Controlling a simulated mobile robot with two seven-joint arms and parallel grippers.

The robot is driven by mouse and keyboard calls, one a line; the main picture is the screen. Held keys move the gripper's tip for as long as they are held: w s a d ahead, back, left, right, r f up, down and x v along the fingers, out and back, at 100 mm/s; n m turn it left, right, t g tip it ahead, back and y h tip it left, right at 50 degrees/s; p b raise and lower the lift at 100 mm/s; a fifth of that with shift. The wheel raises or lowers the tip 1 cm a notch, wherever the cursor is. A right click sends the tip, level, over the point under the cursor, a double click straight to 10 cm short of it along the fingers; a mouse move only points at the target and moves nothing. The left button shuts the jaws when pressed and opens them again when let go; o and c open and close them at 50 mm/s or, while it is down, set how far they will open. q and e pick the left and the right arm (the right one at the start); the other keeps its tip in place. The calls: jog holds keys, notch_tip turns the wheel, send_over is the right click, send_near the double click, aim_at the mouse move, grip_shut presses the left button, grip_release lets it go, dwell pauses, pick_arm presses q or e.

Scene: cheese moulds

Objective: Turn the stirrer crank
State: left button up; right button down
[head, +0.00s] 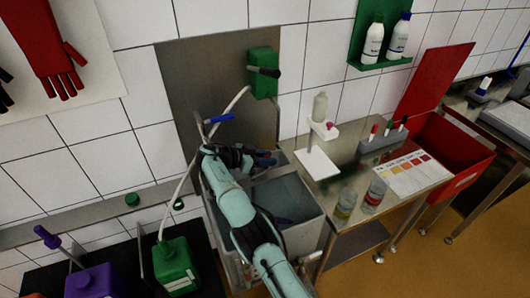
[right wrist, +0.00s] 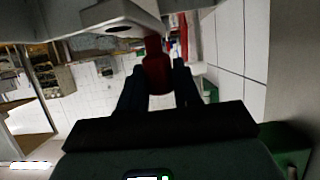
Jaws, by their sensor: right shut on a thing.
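In the right wrist view a dark red handle (right wrist: 157,66) stands between the two dark fingers of my right gripper (right wrist: 160,82). The handle joins a pale grey part (right wrist: 115,15) with a dark hole, perhaps the crank arm. In the head view my right gripper (head: 264,160) is over the grey open tank (head: 308,212), near its back edge. It is shut on the red handle, which my gripper and arm hide in this view. The rest of the stirrer cannot be made out. My left gripper is not in view.
A blue-handled tap (head: 220,118) and a green wall box (head: 263,73) with a hose are behind the tank. Green (head: 176,266) and purple (head: 94,281) canisters stand at left. A steel table (head: 345,160) at right holds a white stand (head: 317,164) and jars. A red bin (head: 452,152) stands beyond.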

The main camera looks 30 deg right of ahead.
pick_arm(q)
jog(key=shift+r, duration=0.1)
pick_arm(e)
jog(key=shift+s+d, duration=0.1)
jog(key=shift+d, duration=0.05)
jog(key=c, duration=0.8)
grip_release()
jog(key=shift+c, duration=0.2)
jog(key=shift+r, duration=0.1)
